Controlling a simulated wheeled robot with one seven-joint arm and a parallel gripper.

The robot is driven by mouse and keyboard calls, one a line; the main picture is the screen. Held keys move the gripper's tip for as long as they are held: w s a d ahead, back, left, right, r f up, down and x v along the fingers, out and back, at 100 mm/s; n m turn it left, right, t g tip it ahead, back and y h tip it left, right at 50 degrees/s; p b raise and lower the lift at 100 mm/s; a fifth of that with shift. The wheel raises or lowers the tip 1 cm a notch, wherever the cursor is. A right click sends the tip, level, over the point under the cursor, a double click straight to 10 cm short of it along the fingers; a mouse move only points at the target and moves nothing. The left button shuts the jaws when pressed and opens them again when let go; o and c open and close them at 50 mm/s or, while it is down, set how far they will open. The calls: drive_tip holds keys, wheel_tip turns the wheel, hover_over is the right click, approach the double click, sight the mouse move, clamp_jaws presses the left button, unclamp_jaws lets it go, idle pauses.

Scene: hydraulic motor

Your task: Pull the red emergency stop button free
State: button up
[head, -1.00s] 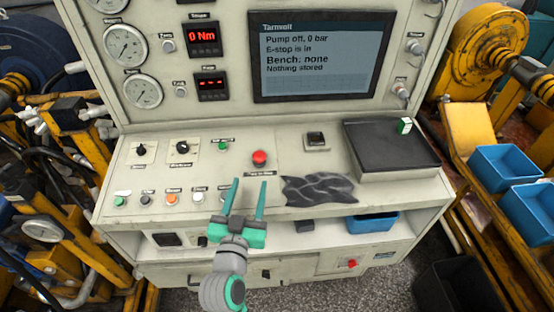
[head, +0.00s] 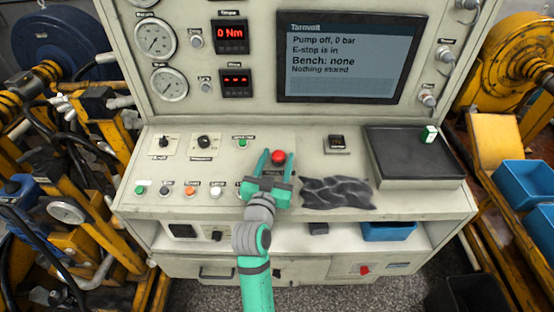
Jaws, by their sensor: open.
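The red emergency stop button (head: 278,156) is a round mushroom head on the sloped desk of the beige test bench (head: 320,272). My gripper (head: 276,158) is open, and its two teal fingers reach up to the button, one on its left and one on its right. I cannot tell whether either finger touches it. The label in front of the button is partly covered by my gripper. The screen (head: 350,57) reads "Pump off, 0 bar", "E-stop is in", "Bench: none", "Nothing stored".
A crumpled dark cloth (head: 337,193) lies close to the right of my gripper. A black tray (head: 416,156) with a small green-and-white block (head: 430,134) is farther right. Knobs and coloured push buttons (head: 190,191) are on the left. A blue bin (head: 390,232) sits on the shelf below.

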clamp_jaws()
drive_tip(key=shift+s+r, duration=0.15)
drive_tip(key=shift+r, duration=0.45)
unclamp_jaws()
drive_tip(key=shift+s+r, duration=0.1)
drive_tip(key=v, duration=1)
drive_tip(key=shift+s+a, duration=0.1)
drive_tip(key=shift+s, duration=0.25)
